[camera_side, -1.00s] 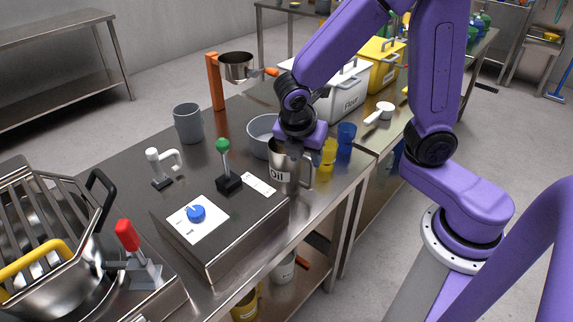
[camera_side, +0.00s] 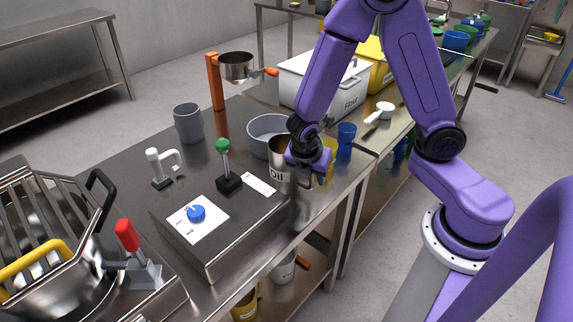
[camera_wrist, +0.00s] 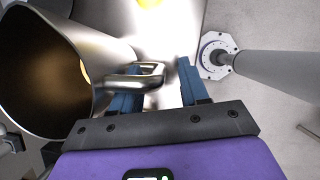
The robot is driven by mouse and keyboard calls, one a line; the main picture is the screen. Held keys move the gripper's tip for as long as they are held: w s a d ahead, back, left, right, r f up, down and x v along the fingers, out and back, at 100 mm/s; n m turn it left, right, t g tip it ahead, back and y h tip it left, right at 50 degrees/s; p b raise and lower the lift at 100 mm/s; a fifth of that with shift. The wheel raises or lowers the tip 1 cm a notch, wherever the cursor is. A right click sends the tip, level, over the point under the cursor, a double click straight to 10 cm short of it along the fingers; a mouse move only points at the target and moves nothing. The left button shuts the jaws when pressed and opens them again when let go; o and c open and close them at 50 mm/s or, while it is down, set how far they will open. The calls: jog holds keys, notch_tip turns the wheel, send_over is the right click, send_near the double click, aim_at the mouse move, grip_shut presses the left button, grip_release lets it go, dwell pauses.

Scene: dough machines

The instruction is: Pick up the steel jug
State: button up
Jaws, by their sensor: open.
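The steel jug (camera_side: 281,163), lettered with what reads "Oil", stands upright on the steel table near its front edge. In the wrist view the jug (camera_wrist: 60,65) fills the left side, with its open mouth facing the camera. Its handle (camera_wrist: 140,76) reaches right toward the fingers. My gripper (camera_wrist: 162,84) is open, with its two blue fingers on either side of the handle's outer end; I cannot tell whether they touch it. In the side view my gripper (camera_side: 307,170) is at the jug's right side and hides part of the handle.
A grey bowl (camera_side: 264,142) stands just behind the jug. A yellow cup (camera_side: 331,147) and a blue cup (camera_side: 346,134) stand close on the right. A green-knobbed lever (camera_side: 224,160) and control box (camera_side: 215,240) are to the left. The table's front edge is near.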

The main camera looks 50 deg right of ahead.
jog(key=shift+f, duration=0.1)
grip_shut()
dwell(1.4)
